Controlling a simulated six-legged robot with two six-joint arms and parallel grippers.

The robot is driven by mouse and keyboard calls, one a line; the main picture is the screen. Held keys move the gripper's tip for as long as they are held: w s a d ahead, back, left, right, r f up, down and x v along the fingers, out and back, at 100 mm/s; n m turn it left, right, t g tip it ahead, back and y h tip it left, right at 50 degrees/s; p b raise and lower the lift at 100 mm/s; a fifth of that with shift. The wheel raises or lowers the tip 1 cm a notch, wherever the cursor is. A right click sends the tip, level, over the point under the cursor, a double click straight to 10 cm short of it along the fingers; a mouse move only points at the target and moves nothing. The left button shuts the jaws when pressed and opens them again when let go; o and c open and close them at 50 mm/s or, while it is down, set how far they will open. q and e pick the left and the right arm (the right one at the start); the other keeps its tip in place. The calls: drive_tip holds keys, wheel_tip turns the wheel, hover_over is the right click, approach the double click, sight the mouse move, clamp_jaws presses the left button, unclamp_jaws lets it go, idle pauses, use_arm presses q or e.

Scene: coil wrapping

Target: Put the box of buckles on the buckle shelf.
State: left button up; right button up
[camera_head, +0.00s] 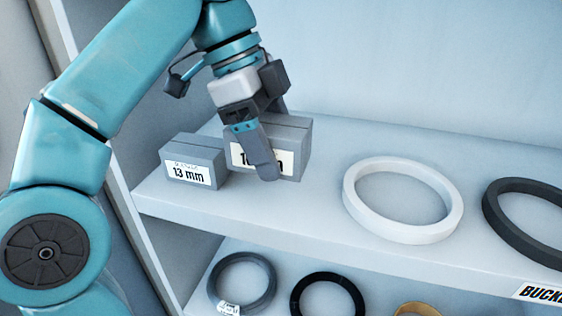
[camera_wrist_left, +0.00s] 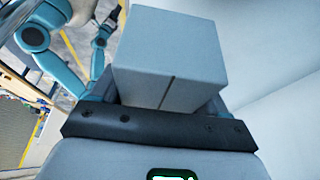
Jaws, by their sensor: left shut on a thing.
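My left gripper (camera_head: 262,152) comes down from above and is shut on a grey box of buckles (camera_head: 297,135). One finger lies across the front of the box and covers the middle of its white label, so the size cannot be read in full. The held box (camera_wrist_left: 170,60) also shows between the jaws in the left wrist view. It is at the left part of the buckle shelf (camera_head: 330,145); I cannot tell whether its underside touches the shelf. My right gripper is not in the head view; a teal arm shows in the left wrist view, its jaws unclear.
A smaller grey box marked 13 mm (camera_head: 193,162) stands just left of the held box. A white ring (camera_head: 403,232) and a dark ring (camera_head: 497,222) lie to the right. Several rings, one black (camera_head: 328,280), are on the shelf below. The shelf is bare behind the rings.

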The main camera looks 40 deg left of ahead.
sight(291, 191)
use_arm(q)
drive_tip(key=shift+w+a+r+p, duration=0.15)
drive_tip(key=shift+w+a+p, duration=0.05)
drive_tip(key=shift+w, duration=0.25)
drive_tip(key=shift+w+a+r+p, duration=0.1)
drive_tip(key=shift+w+a+p, duration=0.1)
drive_tip(key=shift+w, duration=0.25)
drive_tip(key=f, duration=0.2)
drive_tip(key=f+b, duration=0.1)
drive_tip(key=shift+w+a+f, duration=0.15)
drive_tip(key=shift+w+a, duration=0.15)
drive_tip(key=shift+w, duration=0.1)
drive_tip(key=shift+s+f, duration=0.15)
drive_tip(key=shift+f, duration=0.1)
drive_tip(key=f, duration=0.3)
drive_tip(key=shift+d+b, duration=0.2)
drive_tip(key=shift+b, duration=0.15)
drive_tip(key=shift+w+a+f+p, duration=0.15)
drive_tip(key=shift+w+f+p, duration=0.1)
drive_tip(key=shift+p, duration=0.05)
drive_tip(key=shift+a+f, duration=0.1)
drive_tip(key=shift+s, duration=0.1)
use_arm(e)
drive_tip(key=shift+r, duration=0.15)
